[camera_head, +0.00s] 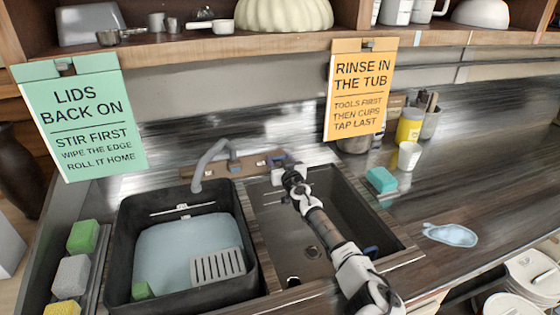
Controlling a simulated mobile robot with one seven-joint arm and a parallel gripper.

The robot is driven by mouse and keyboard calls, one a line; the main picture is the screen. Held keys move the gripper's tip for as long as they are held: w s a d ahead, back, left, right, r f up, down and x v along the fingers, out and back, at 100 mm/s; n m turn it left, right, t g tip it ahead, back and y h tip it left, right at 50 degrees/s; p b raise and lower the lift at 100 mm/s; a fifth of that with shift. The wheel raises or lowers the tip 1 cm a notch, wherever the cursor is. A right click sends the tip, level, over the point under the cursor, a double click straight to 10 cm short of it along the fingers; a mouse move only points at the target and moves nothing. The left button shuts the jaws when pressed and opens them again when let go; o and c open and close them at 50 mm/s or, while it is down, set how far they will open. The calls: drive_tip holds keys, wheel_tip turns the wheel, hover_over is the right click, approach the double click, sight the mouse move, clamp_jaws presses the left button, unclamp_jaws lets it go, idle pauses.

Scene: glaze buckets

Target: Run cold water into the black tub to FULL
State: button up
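The black tub (121,235) stands at the left with pale blue water (180,245) in it. White marks (183,209) show on its back inner wall above the water; their lettering is too small to read. A grey slotted piece (218,266) and a green block (143,291) show in the water. The grey tap (213,155) has its spout end over the tub's back edge; I see no clear stream. My gripper (279,168) is at the right end of the wooden strip (240,165) behind the sink. Its fingers are too small to tell open from shut, or touching from apart.
An empty dark sink basin (330,225) lies under my arm. Sponges (72,276) line the left edge. A teal sponge (381,180), white cup (408,156) and yellow container (410,125) stand right. Signs hang from the shelf (220,45).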

drive_tip(key=c, duration=0.4)
drive_tip(key=shift+c, duration=0.2)
drive_tip(key=shift+f, duration=0.1)
drive_tip(key=shift+w+d+f+n+g+y+b, duration=0.1)
drive_tip(key=shift+n+g+y+b, duration=0.1)
drive_tip(key=shift+n+y+b, duration=0.35)
drive_tip(key=shift+d+n+g+y+b, duration=0.1)
drive_tip(key=shift+n+g+y+b, duration=0.1)
drive_tip(key=shift+n+y+b, duration=0.35)
drive_tip(key=n+g+y+b, duration=0.1)
drive_tip(key=n, duration=0.2)
drive_tip(key=n+g+y+b, duration=0.2)
drive_tip(key=shift+w+d+n+y, duration=0.15)
drive_tip(key=shift+n+y, duration=0.15)
drive_tip(key=shift+n, duration=0.1)
drive_tip(key=shift+n+g+y+b, duration=0.4)
drive_tip(key=shift+n+g+b, duration=0.4)
drive_tip(key=shift+b, duration=0.1)
drive_tip(key=shift+r+n+g+y+b, duration=0.2)
drive_tip(key=shift+n+g+y+b, duration=0.2)
drive_tip(key=shift+n+g+b, duration=0.45)
drive_tip(key=shift+b, duration=0.3)
drive_tip(key=shift+r, duration=0.1)
